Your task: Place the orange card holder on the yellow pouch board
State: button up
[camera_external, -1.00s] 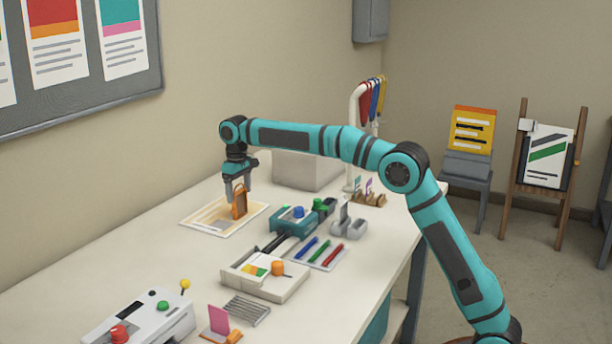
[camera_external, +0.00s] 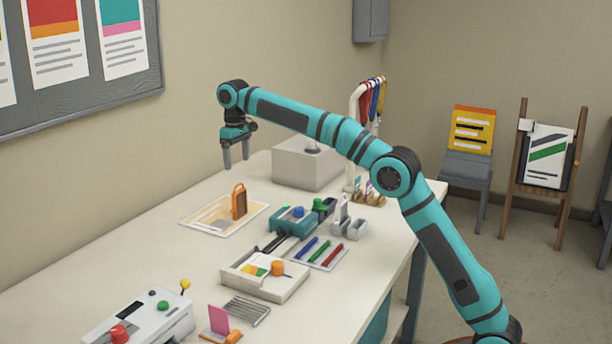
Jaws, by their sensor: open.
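The orange card holder (camera_external: 239,202) stands upright on the right part of the yellow pouch board (camera_external: 203,227), which lies flat on the table near the wall. My gripper (camera_external: 236,165) is open and empty, pointing down. It hangs above the card holder, clear of it. The rest of the board's top is bare.
A teal device (camera_external: 294,220) and a pen tray (camera_external: 319,252) lie right of the board. A grey box (camera_external: 303,165) stands behind. A white tray (camera_external: 264,274), a pink card stand (camera_external: 219,322) and a white machine (camera_external: 140,320) are at the front. The left tabletop is clear.

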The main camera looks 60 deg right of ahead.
jog(key=s+r+t, duration=0.3)
jog(key=s+r, duration=0.2)
jog(key=s, duration=0.4)
jog(key=s+r+t, duration=0.3)
jog(key=s+r, duration=0.2)
jog(key=s, duration=0.5)
jog(key=s+r+t, duration=0.3)
jog(key=s+r, duration=0.2)
jog(key=s, duration=0.4)
jog(key=s+f+t, duration=0.2)
jog(key=s+f, duration=0.1)
jog(key=s, duration=0.7)
jog(key=s+f+t, duration=0.3)
jog(key=s, duration=0.7)
jog(key=s+f+t, duration=0.3)
jog(key=s, duration=0.7)
jog(key=shift+a+f, duration=0.2)
jog(key=shift+a, duration=0.15)
